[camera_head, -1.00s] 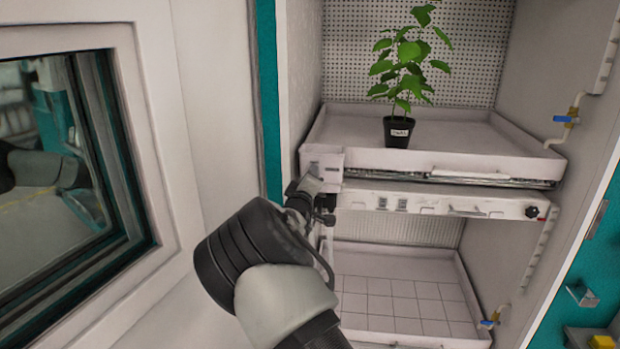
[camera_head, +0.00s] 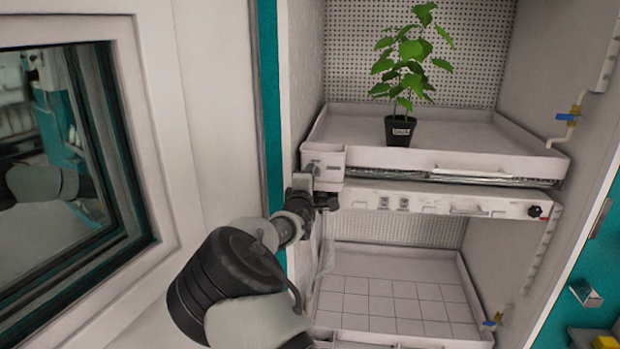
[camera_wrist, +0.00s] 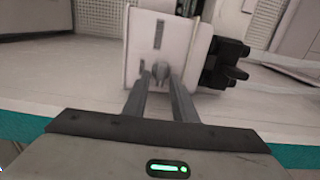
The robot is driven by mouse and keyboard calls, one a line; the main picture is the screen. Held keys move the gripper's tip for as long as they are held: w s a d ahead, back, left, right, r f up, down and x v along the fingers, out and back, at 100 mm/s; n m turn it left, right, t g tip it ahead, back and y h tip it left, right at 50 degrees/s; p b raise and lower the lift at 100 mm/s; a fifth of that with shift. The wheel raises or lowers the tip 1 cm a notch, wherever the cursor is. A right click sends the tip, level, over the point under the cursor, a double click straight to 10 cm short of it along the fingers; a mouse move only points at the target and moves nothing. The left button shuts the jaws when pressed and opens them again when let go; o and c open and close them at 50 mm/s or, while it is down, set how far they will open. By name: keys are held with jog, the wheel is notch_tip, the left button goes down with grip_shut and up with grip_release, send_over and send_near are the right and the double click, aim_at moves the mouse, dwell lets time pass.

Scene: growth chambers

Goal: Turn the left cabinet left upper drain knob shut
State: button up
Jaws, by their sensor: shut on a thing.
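The upper left drain knob (camera_wrist: 160,69) is a small grey knob on the front of a white block (camera_wrist: 170,35) in the wrist view. My gripper (camera_wrist: 161,83) has its two fingers on either side of the knob and is shut on it. In the head view my gripper (camera_head: 318,193) reaches the white block (camera_head: 326,160) at the left front corner of the upper tray (camera_head: 450,163). The knob is hidden there by the gripper. Its exact turn angle is hard to tell.
A potted plant (camera_head: 400,130) stands on the upper tray. A control panel (camera_head: 440,200) with a black knob runs below it. A lower tray (camera_head: 395,300) sits beneath. The open white door (camera_head: 190,120) with a window is close on my left. Blue-handled valves (camera_head: 567,116) are on the right wall.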

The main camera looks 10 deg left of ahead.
dwell(0.3)
jog(key=o, duration=0.6)
jog(key=shift+o, duration=0.2)
jog(key=s, duration=1.7)
jog(key=shift+s+a+b, duration=0.25)
jog(key=shift+a+b, duration=0.05)
